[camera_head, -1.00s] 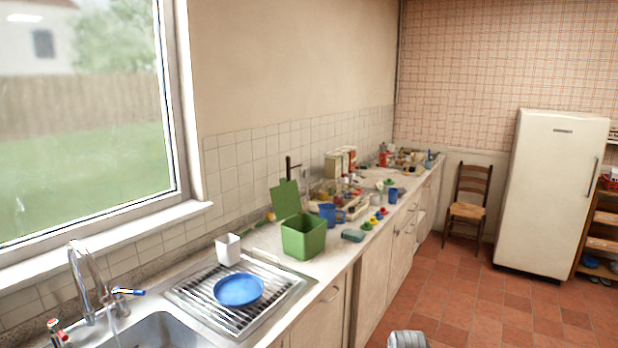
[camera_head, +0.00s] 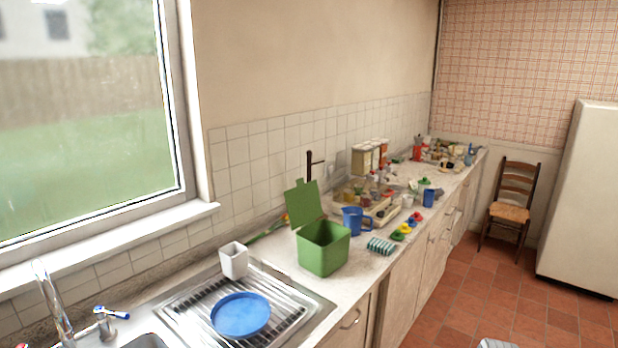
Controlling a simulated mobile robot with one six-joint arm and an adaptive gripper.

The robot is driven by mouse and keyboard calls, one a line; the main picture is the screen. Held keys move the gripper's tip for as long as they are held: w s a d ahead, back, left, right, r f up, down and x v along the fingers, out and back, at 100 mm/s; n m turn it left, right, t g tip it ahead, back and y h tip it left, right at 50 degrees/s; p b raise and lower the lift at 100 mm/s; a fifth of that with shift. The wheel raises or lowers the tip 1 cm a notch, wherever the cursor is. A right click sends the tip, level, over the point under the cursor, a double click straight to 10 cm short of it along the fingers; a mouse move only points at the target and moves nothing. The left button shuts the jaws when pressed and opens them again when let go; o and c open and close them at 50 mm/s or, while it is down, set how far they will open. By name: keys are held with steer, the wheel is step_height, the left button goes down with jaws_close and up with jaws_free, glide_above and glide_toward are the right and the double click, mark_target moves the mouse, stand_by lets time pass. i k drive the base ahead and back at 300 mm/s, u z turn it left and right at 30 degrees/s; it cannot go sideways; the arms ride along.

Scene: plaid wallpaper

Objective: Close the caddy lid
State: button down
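The caddy (camera_head: 323,250) is a green open-topped box standing on the counter, just past the draining board. Its green lid (camera_head: 303,203) stands up open at the back left of the box, leaning toward the tiled wall. A small grey-white piece at the bottom edge (camera_head: 497,343) may be part of my arm or gripper; too little of it shows to tell. My gripper's fingers are not visible, and nothing of mine touches the caddy.
A white square cup (camera_head: 233,261) and a blue plate (camera_head: 241,315) are on the metal draining board (camera_head: 285,343). A blue jug (camera_head: 355,220), a striped sponge (camera_head: 381,246) and small coloured items sit right of the caddy. The floor (camera_head: 450,310) beside the counter is clear.

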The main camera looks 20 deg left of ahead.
mark_target(303, 202)
steer(key=u, duration=0.25)
steer(key=i, duration=0.85)
steer(key=u, duration=0.65)
